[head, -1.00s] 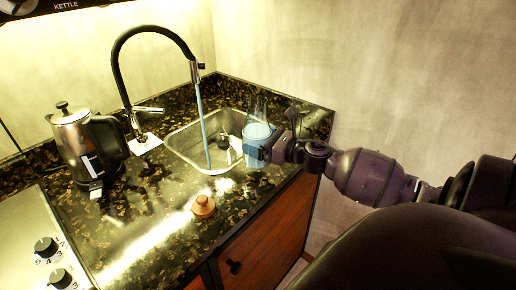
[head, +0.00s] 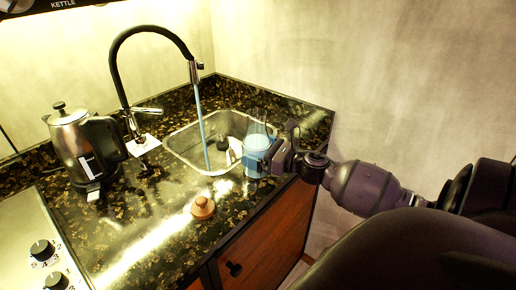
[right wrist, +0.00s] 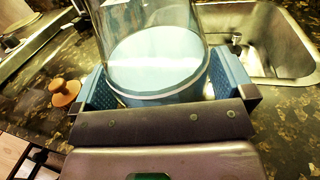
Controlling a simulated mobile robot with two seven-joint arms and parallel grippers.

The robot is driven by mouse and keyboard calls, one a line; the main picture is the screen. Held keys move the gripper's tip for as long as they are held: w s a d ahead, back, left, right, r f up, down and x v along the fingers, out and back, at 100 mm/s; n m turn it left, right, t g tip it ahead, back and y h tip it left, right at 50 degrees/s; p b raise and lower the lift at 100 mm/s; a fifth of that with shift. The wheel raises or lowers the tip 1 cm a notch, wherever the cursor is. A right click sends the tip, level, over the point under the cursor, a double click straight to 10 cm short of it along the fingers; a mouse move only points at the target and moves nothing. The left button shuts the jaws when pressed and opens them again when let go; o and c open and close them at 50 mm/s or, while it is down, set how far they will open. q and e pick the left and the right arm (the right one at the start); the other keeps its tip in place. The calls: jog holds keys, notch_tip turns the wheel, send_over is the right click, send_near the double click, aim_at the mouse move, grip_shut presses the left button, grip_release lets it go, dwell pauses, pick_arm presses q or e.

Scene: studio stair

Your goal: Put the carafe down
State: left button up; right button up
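The carafe (head: 257,155) is clear glass with pale blue water in its lower part. It is upright by the right front edge of the sink. My right gripper (head: 268,160) is shut around its lower part from the right. In the right wrist view the carafe (right wrist: 155,60) sits between the two blue-padded fingers (right wrist: 165,88). I cannot tell whether its base touches the counter (head: 160,225). My left gripper is not in view.
The steel sink (head: 185,150) is beside the carafe, with a blue water stream (head: 204,135) falling from the black tap (head: 118,60). A cork-coloured stopper (head: 203,207) lies on the counter in front. A kettle (head: 75,140) and a hob (head: 30,225) are at left. The front counter is mostly clear.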

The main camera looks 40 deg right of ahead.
jog(key=shift+r, duration=0.1)
jog(key=shift+s, duration=0.1)
jog(key=v, duration=1.2)
jog(key=a+f+m+h, duration=0.1)
jog(key=f+m, duration=0.1)
jog(key=m, duration=0.2)
jog(key=s+a+f+m+h, duration=0.1)
jog(key=f+m+h, duration=0.1)
jog(key=m, duration=0.3)
jog(key=s+a+f+m+h, duration=0.1)
jog(key=f+m, duration=0.3)
jog(key=m, duration=0.1)
jog(key=shift+s+a+h, duration=0.1)
jog(key=shift+a+h, duration=0.05)
jog(key=shift+h, duration=0.15)
jog(key=s+a+f+m+g, duration=0.3)
jog(key=a+f+m, duration=0.4)
jog(key=m, duration=0.5)
jog(key=s+a+f+m+g+h, duration=0.1)
jog(key=s+a+f+m+g, duration=0.2)
jog(key=a+f+m, duration=0.5)
jog(key=s+a+m, duration=0.1)
jog(key=a+m, duration=0.1)
jog(key=m, duration=0.2)
jog(key=shift+a+m, duration=0.3)
jog(key=shift+a, duration=0.05)
jog(key=shift+f, duration=0.1)
jog(key=shift+c, duration=0.2)
